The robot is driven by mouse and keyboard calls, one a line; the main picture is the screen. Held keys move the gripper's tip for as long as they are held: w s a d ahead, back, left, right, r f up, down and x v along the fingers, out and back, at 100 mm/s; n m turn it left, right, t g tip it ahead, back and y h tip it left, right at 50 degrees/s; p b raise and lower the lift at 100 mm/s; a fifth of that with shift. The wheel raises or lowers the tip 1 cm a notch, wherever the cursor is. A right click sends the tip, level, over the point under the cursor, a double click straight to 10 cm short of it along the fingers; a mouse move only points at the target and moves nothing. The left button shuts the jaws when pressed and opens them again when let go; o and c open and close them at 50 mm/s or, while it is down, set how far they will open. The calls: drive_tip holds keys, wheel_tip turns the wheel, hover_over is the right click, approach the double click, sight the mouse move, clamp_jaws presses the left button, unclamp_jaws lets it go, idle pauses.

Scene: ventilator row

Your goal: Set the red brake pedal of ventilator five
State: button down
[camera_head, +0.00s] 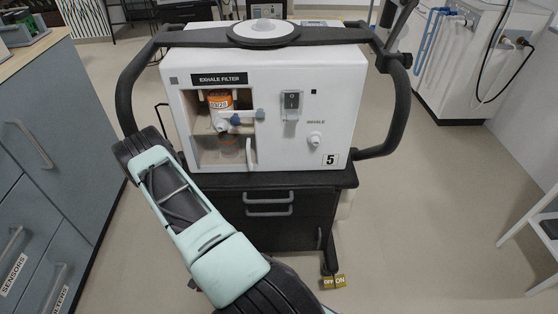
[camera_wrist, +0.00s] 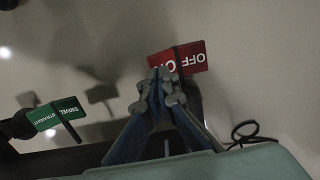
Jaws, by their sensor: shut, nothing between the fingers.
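Ventilator five (camera_head: 345,100) is a white box marked "5" and "EXHALE FILTER", standing on a black cart (camera_head: 335,205) in the head view. In the wrist view the red brake pedal (camera_wrist: 195,56) carries white "OFF" and "ON" lettering, upside down. My gripper (camera_wrist: 165,78) is shut and empty, with its tips at the pedal's lower left edge in the picture. I cannot tell whether they touch it. In the head view my arm covers the cart's lower left, and the gripper and red pedal are hidden.
A green pedal (camera_wrist: 55,114) marked "SWIVEL" and "STRAIGHT" is left of my gripper in the wrist view. Grey-blue drawers (camera_head: 40,150) stand close at left. Floor right of the cart is clear.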

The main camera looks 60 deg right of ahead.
drive_tip(key=shift+f+b, duration=1.2)
drive_tip(key=shift+f, duration=0.3)
drive_tip(key=shift+r+p, duration=2.4)
drive_tip(key=shift+r, duration=1.1)
